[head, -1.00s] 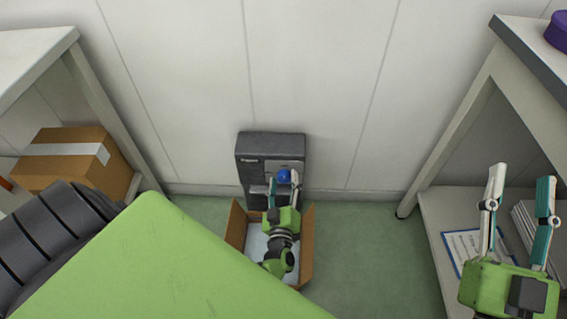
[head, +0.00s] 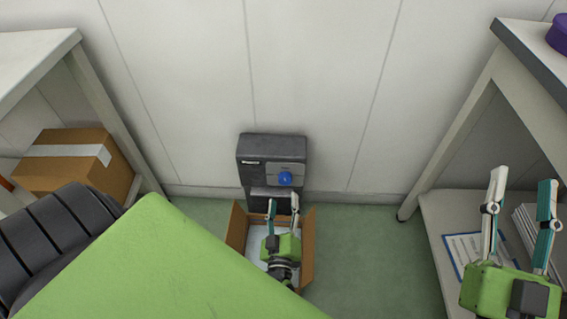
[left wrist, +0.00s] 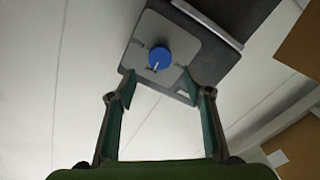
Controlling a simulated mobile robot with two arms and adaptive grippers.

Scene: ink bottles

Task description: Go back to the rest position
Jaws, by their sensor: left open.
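My left gripper (head: 283,206) is open and empty in the head view, above an open cardboard box and in front of a dark grey machine (head: 272,148) at the wall. The machine has a blue knob (head: 285,179) on a light panel. In the left wrist view the knob (left wrist: 159,59) shows beyond and between the two open fingers (left wrist: 158,88), apart from them. My right gripper (head: 519,200) is at the right in the head view, its fingers spread and empty.
The open cardboard box (head: 236,228) stands on the green floor (head: 375,260). A taped box (head: 75,175) sits on the left shelf. At right are a bench (head: 520,60) with a purple item (head: 562,35), and a lower shelf with papers (head: 462,250).

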